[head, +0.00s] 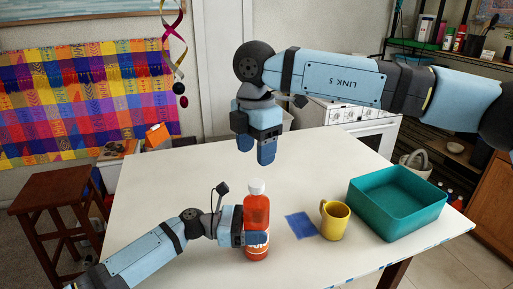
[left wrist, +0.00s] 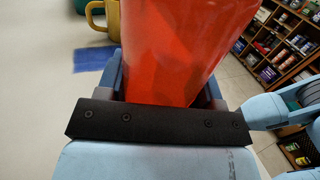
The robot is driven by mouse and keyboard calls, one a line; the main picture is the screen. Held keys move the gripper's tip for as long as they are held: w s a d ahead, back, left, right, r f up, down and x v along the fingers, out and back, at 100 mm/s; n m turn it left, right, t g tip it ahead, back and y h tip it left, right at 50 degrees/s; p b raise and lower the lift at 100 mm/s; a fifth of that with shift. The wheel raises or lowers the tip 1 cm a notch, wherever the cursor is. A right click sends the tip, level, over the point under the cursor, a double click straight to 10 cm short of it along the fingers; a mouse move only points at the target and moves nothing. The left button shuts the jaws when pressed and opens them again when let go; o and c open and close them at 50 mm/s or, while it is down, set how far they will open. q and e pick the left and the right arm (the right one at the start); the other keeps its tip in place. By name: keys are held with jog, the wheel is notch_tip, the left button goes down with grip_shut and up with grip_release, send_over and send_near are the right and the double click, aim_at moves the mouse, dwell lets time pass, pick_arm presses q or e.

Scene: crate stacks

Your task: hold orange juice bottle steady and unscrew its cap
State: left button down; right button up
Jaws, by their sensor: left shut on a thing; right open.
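The orange juice bottle (head: 257,211) stands upright on the white table, red-orange with a white cap (head: 256,187) on top. My left gripper (head: 256,239) is shut around the lower part of the bottle. In the left wrist view, the red bottle (left wrist: 180,50) fills the space between the fingers. My right gripper (head: 256,153) points down above the bottle, clear of the cap. It is open, though its fingers overlap in the head view. Nothing shows between its fingers.
A blue cloth (head: 301,225) lies right of the bottle. A yellow mug (head: 335,221) stands beside it, and a teal crate (head: 397,201) stands farther right. The white table (head: 180,190) is clear to the left and behind the bottle.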

aim_at(256, 183)
jog(key=m, duration=0.3)
jog(key=shift+d+m, duration=0.1)
jog(key=shift+m, duration=0.2)
jog(key=shift+f, duration=4)
jog(key=c, duration=0.9)
jog(key=shift+c, duration=0.2)
